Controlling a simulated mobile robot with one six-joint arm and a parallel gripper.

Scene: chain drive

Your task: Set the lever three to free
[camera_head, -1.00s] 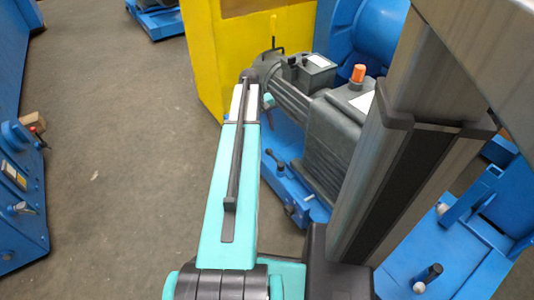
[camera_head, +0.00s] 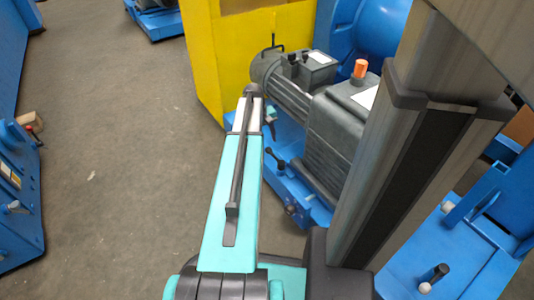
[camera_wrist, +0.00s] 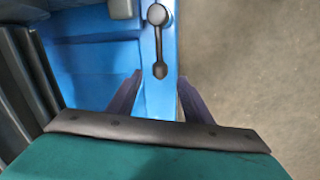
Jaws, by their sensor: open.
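In the wrist view, a short dark lever (camera_wrist: 158,42) with a round grey end lies along the narrow blue edge of a machine base. Its near, rounded end lies between the tips of my gripper (camera_wrist: 160,84) in the picture. My gripper is open, with one finger on each side, and nothing is held. In the head view, a dark lever (camera_head: 274,162) shows on the blue base beside the grey motor, just right of my arm. My fingers are hidden there. I cannot read any lever number or setting marks.
The grey motor (camera_head: 340,135) stands on the blue base close to my arm's right, with a yellow cabinet (camera_head: 215,60) behind. Another black lever (camera_head: 435,278) is at lower right. A blue machine (camera_head: 20,235) stands at left. The floor (camera_head: 120,120) between is clear.

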